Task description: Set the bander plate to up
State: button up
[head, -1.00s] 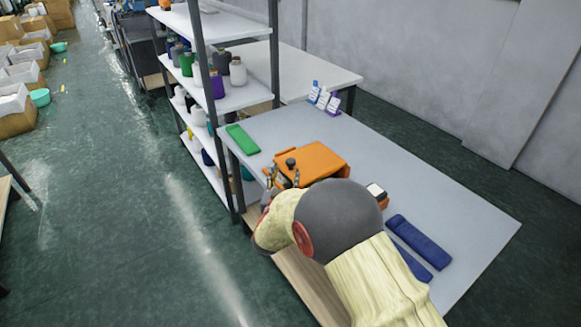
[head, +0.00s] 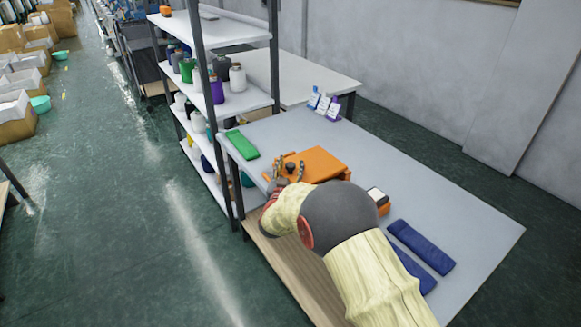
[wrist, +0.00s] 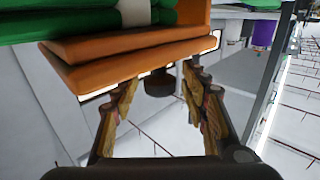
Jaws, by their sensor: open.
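The orange bander (head: 322,163) lies on the grey table, with a flat orange top plate and a round dark knob (head: 290,167) at its left end. In the wrist view the orange plate edges (wrist: 130,55) show as two thin slabs, and the dark knob (wrist: 160,84) stands between my fingers. My gripper (head: 287,171) is at the left end of the bander, its fingers spread to either side of the knob. It shows open in the wrist view (wrist: 158,92), with gaps on both sides of the knob. My arm hides the bander's front side.
A green folded piece (head: 241,145) lies left of the bander. Two dark blue folded pieces (head: 421,241) and a small orange device (head: 378,201) lie to its right. Small tagged holders (head: 323,104) stand at the back. A shelf of yarn cones (head: 230,95) borders the left.

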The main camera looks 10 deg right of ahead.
jog(key=shift+c, duration=1)
grip_shut()
